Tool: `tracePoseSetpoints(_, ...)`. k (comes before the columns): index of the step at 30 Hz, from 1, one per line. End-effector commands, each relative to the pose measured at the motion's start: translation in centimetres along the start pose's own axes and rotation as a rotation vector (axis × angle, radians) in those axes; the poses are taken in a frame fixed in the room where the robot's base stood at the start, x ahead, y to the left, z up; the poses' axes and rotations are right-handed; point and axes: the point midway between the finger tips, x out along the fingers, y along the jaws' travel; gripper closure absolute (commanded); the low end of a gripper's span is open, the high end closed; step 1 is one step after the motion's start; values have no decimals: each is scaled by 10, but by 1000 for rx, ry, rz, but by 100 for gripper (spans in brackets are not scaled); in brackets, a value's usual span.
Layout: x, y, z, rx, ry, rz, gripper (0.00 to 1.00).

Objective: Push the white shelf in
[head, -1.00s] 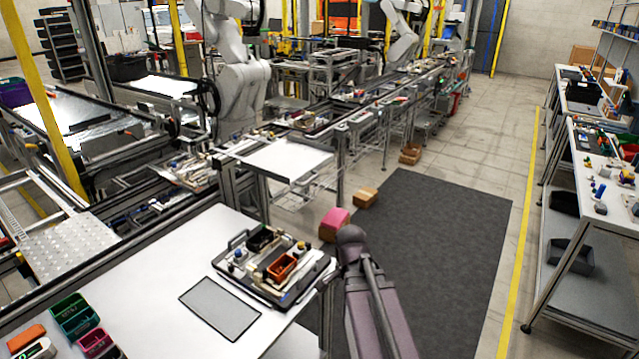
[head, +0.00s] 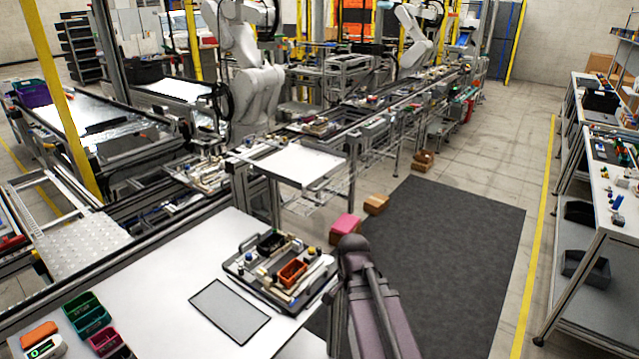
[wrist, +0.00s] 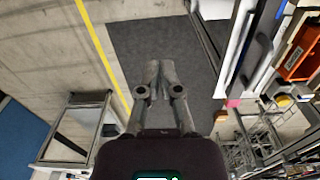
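The white shelf (head: 299,165) is a flat white panel in the head view. It juts out from the near end of the long workstation line, level and above the floor, beyond the near white table. My gripper (wrist: 159,72) shows in the wrist view with its two fingers drawn together and nothing visible between them. It is over the dark floor mat, apart from the shelf. In the head view my arm rises at the bottom centre, right of the table, and the gripper's fingers are not seen there. I cannot make out the shelf clearly in the wrist view.
The near white table (head: 150,285) holds a tray (head: 240,272) of parts, a grey pad (head: 230,310) and coloured bins. Cardboard boxes (head: 376,204) lie on the floor by the dark mat (head: 450,250). The mat is clear. A workbench (head: 610,205) stands at the right.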

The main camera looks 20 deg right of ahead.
Motion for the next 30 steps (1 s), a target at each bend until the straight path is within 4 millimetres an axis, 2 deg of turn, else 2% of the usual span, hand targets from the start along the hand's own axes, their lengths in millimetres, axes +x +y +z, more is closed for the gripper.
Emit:
tracePoseSetpoints(12,0,-36,65,-682,0,1,100)
tracePoseSetpoints(16,0,-44,80,-849,0,1,100)
tracePoseSetpoints(21,0,-48,90,-967,0,1,100)
tracePoseSetpoints(30,0,-49,91,-989,0,1,100)
